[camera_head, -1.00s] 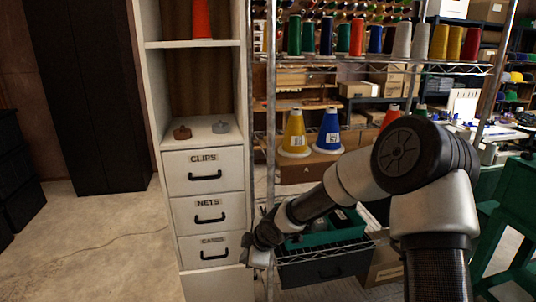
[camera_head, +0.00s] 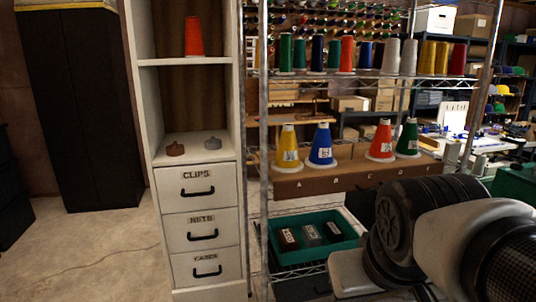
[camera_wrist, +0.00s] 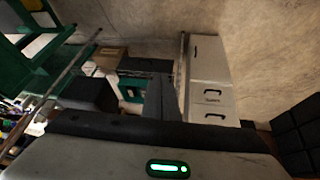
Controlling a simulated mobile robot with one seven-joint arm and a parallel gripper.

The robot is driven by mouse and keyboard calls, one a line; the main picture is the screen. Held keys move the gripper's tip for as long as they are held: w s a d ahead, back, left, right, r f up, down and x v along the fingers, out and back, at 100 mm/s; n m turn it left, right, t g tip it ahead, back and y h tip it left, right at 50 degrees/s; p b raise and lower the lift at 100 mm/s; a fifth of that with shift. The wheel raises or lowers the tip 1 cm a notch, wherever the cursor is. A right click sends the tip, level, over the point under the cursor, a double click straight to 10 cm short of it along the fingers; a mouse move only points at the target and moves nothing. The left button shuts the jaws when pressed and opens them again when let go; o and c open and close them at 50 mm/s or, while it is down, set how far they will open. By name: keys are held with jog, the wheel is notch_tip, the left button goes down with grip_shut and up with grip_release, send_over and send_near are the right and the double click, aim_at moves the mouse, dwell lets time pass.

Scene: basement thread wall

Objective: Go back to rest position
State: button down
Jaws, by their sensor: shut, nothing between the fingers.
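My gripper (camera_wrist: 161,88) shows in the wrist view as dark fingers held together, with nothing between them. Its pale housing with a green light lies along the bottom of that view. It is clear of the shelves. In the head view my arm is folded at the lower right and the gripper's fingers cannot be made out. The white drawer cabinet (camera_head: 200,216), labelled CLIPS, NETS and CASES, stands left of centre with its drawers closed. It also shows in the wrist view (camera_wrist: 209,88).
A wire rack holds yellow (camera_head: 288,150), blue (camera_head: 321,147), red (camera_head: 381,143) and green (camera_head: 407,139) thread cones. Below, a green tray (camera_head: 280,256) holds several small items. A red cone (camera_head: 194,38) stands on the cabinet's upper shelf. Bare floor lies left (camera_head: 90,250).

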notch_tip(320, 180, up, 18)
jog(key=s+m+p, duration=0.1)
jog(key=s+p, duration=0.1)
jog(key=p, duration=1.6)
jog(key=shift+s+a+y, duration=0.15)
jog(key=shift+s+y, duration=0.05)
jog(key=shift+y, duration=0.1)
